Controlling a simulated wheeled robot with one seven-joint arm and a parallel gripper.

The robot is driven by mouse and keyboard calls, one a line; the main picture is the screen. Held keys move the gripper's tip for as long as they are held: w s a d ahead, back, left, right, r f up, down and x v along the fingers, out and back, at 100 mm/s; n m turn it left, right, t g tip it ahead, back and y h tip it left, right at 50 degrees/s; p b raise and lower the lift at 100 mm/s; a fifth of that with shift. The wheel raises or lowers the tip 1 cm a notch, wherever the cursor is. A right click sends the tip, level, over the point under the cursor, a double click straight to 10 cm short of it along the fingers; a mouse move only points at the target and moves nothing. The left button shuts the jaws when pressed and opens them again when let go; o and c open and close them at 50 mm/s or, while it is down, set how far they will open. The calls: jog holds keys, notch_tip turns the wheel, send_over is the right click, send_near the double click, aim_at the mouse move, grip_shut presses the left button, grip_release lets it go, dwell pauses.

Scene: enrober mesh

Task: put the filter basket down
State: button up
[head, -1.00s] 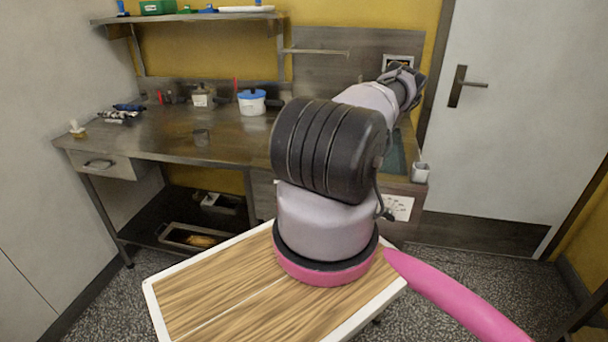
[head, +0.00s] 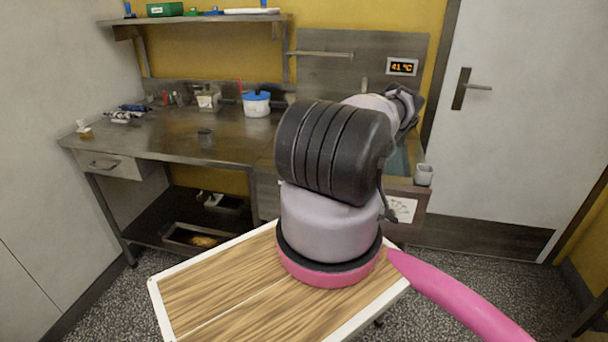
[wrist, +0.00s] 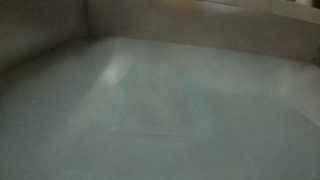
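I cannot make out a filter basket in either view. In the head view my arm reaches away over a sink-like basin (head: 401,163) at the right end of the counter, and its thick dark joint hides most of that basin and my gripper's fingers. The wrist view is hazy and looks into a basin with a pale blue-green floor or liquid (wrist: 70,135) and brownish walls. A faint darker shape with teal edges shows in its middle. I cannot tell whether it is my gripper, the basket or a reflection.
A display (head: 402,67) reading 41 °C is on the panel behind the basin. A small grey cup (head: 424,174) is at the basin's right edge. The counter's middle is mostly clear.

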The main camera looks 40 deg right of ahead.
jog(key=o, duration=0.4)
jog(key=shift+s+a+f, duration=0.15)
jog(key=shift+a+f, duration=0.05)
jog(key=shift+f, duration=0.2)
jog(key=shift+c, duration=0.2)
jog(key=shift+d+r, duration=0.15)
jog(key=shift+r, duration=0.2)
jog(key=v, duration=0.7)
jog(key=shift+d+r, duration=0.15)
jog(key=shift+d, duration=0.05)
